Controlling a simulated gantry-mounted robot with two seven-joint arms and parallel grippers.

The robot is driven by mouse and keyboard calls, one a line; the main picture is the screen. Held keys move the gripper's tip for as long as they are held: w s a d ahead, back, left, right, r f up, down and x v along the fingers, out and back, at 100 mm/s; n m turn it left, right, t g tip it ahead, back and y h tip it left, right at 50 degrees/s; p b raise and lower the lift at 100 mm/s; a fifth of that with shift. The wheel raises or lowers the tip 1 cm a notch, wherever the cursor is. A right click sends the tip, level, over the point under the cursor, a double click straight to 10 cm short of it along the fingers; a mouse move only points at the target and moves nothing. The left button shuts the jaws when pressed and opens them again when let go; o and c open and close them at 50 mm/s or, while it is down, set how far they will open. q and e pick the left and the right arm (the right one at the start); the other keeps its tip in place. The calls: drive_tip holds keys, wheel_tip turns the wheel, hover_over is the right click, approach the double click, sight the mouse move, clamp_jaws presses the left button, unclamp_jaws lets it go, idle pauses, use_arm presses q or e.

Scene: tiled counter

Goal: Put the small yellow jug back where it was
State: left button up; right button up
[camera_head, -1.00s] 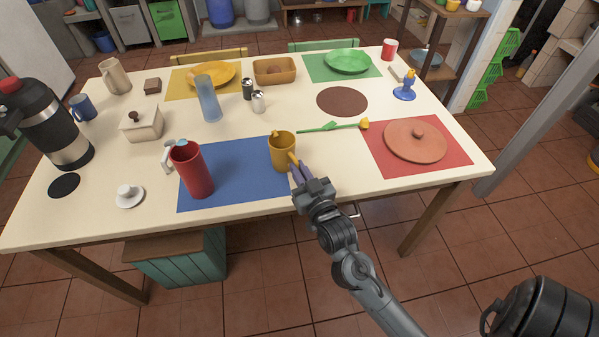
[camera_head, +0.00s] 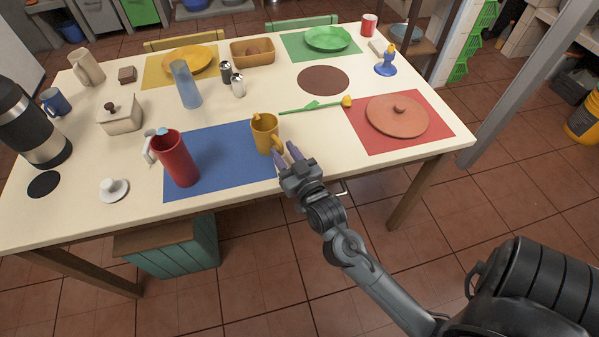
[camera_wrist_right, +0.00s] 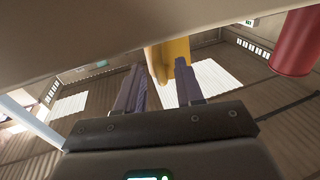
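The small yellow jug (camera_head: 264,134) stands upright at the right edge of the blue mat (camera_head: 225,170), its handle toward the front right. My right gripper (camera_head: 285,153) is just in front of the jug at the table's front side, its two purple fingers spread apart. In the right wrist view the fingers (camera_wrist_right: 160,84) are apart, with part of the yellow jug (camera_wrist_right: 178,62) showing beyond and between them. I cannot tell whether a finger still touches the handle. My left gripper is not in view.
A tall red jug (camera_head: 177,160) stands on the blue mat to the left. A green-stemmed yellow flower (camera_head: 315,106) lies right of the yellow jug.

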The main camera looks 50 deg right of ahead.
drive_tip(key=r+p+v, duration=0.1)
drive_tip(key=p+v, duration=0.1)
drive_tip(key=v, duration=0.9)
drive_tip(key=s+a+f+n+g+y, duration=0.1)
drive_tip(key=a+f+n+g+y, duration=0.2)
drive_tip(key=a+f+g+y, duration=0.5)
drive_tip(key=s+a+f+n+g+h, duration=0.1)
drive_tip(key=s+f+n+g, duration=0.2)
drive_tip(key=s, duration=0.7)
wheel_tip(320, 180, down, 3)
drive_tip(key=g, duration=0.2)
drive_tip(key=shift+s+a+f+g, duration=0.2)
drive_tip(key=shift+s+f+g, duration=0.05)
drive_tip(key=shift+s+g, duration=0.15)
wheel_tip(320, 180, up, 45)
drive_tip(key=p, duration=4.4)
drive_tip(key=shift+p, duration=0.3)
drive_tip(key=shift+f, duration=0.2)
